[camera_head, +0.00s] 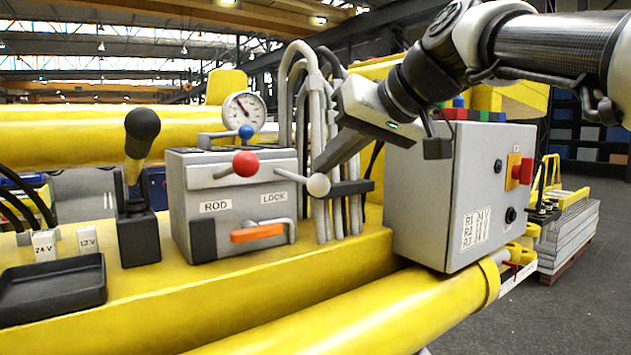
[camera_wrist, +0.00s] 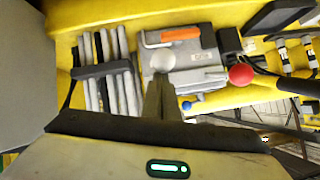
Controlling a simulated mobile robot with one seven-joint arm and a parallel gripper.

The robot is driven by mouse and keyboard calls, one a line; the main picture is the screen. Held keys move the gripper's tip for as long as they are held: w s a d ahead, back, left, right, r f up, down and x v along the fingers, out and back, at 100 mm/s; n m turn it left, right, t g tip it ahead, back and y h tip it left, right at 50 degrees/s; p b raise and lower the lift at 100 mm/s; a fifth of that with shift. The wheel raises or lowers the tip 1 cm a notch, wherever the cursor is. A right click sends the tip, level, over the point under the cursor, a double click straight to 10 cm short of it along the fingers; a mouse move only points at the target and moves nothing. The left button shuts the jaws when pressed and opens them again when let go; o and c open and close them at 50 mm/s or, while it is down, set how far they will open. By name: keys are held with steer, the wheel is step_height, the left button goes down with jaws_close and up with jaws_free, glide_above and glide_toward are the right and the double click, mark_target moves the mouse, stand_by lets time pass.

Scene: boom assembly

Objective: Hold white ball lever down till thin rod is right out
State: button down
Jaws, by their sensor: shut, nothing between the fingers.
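The white ball (camera_head: 318,185) sits on the end of a thin lever on the right of the grey valve box (camera_head: 205,165), beside the LOCK label. The white ball also shows in the wrist view (camera_wrist: 163,61). My gripper (camera_head: 324,163) is shut and empty, its fingertips just above and beside the ball. In the wrist view my fingertips (camera_wrist: 162,82) also end close to the ball. I cannot tell whether they touch it. The lever runs out nearly level, slightly down towards the ball. I cannot pick out the thin rod with certainty in either view.
A red ball lever (camera_head: 246,163) and a blue ball lever (camera_head: 246,132) stand left of the white one. An orange handle (camera_head: 257,233) is below. Grey hoses (camera_head: 305,110) rise close behind. A grey control box (camera_head: 450,200) stands right. A dial gauge (camera_head: 244,111) is behind.

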steer(key=shift+s+f+t+b, duration=0.15)
steer(key=shift+f+t+b, duration=0.15)
steer(key=shift+f+b, duration=0.7)
steer(key=shift+r, duration=0.15)
steer(key=shift+f, duration=0.2)
stand_by(2.8)
steer(key=shift+r, duration=0.15)
stand_by(2.4)
steer(key=s+d+r+p, duration=0.4)
steer(key=s+d+r, duration=0.1)
steer(key=r, duration=0.4)
steer(key=shift+d+r, duration=0.3)
steer(key=shift+d, duration=0.1)
